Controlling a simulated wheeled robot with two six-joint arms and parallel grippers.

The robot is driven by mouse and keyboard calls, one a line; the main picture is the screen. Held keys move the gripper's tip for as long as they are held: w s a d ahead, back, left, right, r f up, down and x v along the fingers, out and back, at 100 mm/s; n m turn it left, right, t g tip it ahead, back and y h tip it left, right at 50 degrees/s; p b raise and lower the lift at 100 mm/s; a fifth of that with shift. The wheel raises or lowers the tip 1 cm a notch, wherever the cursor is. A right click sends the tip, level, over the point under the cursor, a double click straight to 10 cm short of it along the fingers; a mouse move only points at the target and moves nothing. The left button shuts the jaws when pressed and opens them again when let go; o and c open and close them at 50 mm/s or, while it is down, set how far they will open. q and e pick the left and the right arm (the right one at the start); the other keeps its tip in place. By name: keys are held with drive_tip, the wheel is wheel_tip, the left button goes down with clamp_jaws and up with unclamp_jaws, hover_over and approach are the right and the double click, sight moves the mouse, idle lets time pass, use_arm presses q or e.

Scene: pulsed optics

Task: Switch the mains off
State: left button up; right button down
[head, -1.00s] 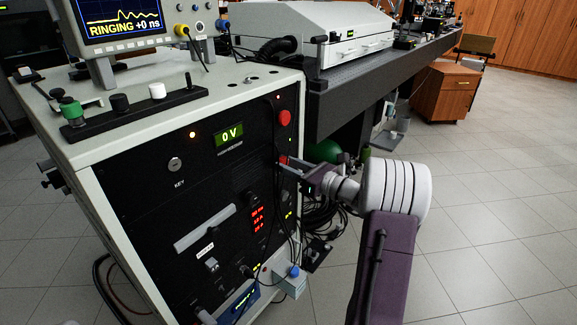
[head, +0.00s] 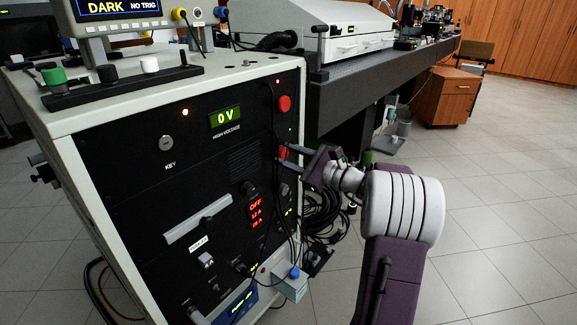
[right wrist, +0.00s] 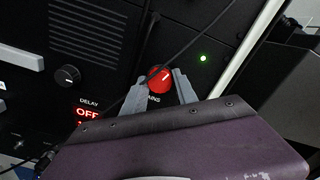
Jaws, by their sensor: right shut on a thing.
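The red mains knob (right wrist: 160,79) sits on the black front panel of the rack, with a white pointer mark on its face and a partly covered label ending in "AINS" beneath it. In the right wrist view my right gripper (right wrist: 164,86) has one finger on each side of the knob and is shut on it. In the head view this gripper (head: 289,156) reaches the right edge of the panel from the right and mostly hides the knob. A green lamp (right wrist: 203,58) is lit beside the knob. My left gripper is not in view.
A red button (head: 284,104) is higher on the panel, and a key switch (head: 166,143) is to the left. The high voltage display (head: 225,117) reads 0 V. Cables hang across the panel near my gripper. An optical table (head: 350,75) stands behind; the floor at right is clear.

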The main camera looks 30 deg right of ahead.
drive_tip(key=n+b, duration=0.3)
drive_tip(key=shift+f, duration=0.25)
drive_tip(key=shift+r+n+b, duration=0.15)
drive_tip(key=shift+n+b, duration=0.65)
drive_tip(key=shift+b, duration=0.05)
drive_tip(key=c, duration=1)
unclamp_jaws()
drive_tip(key=shift+o, duration=0.2)
drive_tip(key=shift+r, duration=0.1)
